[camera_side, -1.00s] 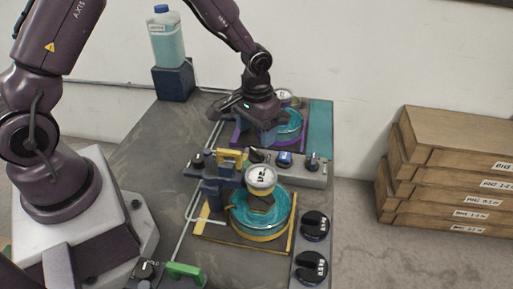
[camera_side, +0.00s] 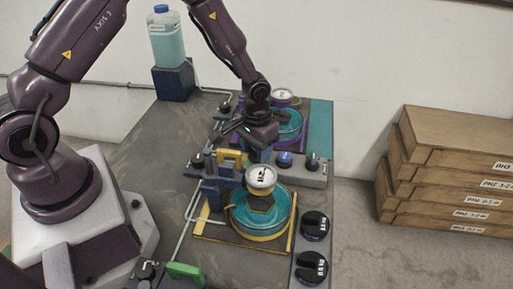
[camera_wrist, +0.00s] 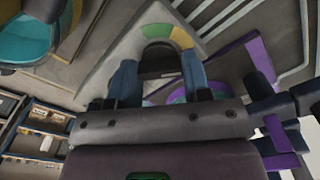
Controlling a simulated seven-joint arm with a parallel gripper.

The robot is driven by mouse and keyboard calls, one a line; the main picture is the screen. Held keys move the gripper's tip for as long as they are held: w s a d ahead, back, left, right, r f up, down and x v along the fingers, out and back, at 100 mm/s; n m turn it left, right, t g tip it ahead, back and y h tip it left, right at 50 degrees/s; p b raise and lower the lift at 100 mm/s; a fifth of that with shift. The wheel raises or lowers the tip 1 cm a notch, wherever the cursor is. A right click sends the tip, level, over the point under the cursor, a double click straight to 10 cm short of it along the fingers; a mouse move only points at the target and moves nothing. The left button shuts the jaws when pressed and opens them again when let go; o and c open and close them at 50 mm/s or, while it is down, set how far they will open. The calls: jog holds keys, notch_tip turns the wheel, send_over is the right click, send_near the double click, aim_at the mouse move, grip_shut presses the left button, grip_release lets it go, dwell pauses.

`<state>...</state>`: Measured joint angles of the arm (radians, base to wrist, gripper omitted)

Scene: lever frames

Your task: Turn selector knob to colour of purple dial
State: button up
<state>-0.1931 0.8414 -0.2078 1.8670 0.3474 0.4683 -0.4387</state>
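Contact with the knob is not clear. The side view hides this knob behind my gripper. A round dial with a purple rim (camera_side: 282,97) sits on the rear teal unit, which has a purple base (camera_side: 299,141).
A yellow handle (camera_side: 229,158) is close on the left. The front teal unit (camera_side: 280,213) carries another dial (camera_side: 261,178). Stacked boxes (camera_side: 450,165) stand clear at right.

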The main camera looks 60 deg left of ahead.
jog(key=shift+m, duration=1.5)
jog(key=o, duration=0.9)
notch_tip(320, 180, up, 13)
